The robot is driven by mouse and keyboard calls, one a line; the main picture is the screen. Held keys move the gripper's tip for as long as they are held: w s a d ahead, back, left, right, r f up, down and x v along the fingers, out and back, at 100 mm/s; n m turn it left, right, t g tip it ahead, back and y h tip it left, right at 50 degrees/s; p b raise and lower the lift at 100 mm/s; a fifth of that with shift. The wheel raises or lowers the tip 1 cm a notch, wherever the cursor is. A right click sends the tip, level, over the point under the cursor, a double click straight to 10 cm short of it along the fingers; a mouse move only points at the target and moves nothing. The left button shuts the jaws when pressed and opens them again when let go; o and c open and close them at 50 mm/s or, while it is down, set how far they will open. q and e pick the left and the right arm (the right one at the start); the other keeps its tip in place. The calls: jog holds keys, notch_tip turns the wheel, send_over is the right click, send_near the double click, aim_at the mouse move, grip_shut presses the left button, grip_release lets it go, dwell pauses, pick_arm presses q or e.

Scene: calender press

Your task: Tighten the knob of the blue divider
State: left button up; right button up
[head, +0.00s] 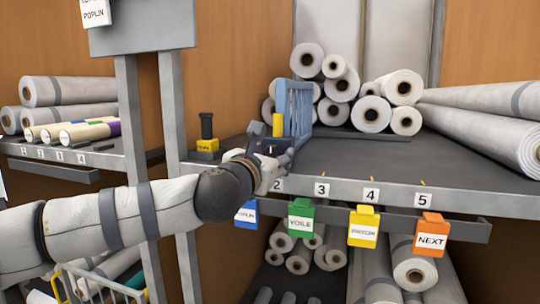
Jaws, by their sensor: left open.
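The blue divider (297,105), a slatted upright panel, stands at the left end of the grey shelf, in front of the stacked rolls. A yellow upright piece (278,125) shows at its front left edge. I cannot tell whether it is part of the divider. My left gripper (282,158) is at the shelf's front edge, low by the divider's base, and is open. The knob cannot be made out clearly there; my gripper and wrist cover that area. I cannot tell whether the fingers touch anything. My right gripper is not in view.
Number labels run along the shelf edge (340,190). Below hang blue (246,215), green (300,218), yellow (363,226) and orange (430,235) tags. A black post on a yellow base (207,145) stands left of the divider. Grey uprights (135,140) stand left. The shelf's middle is clear.

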pick_arm(q)
jog(key=shift+c, duration=0.2)
jog(key=c, duration=1.1)
jog(key=shift+c, duration=0.2)
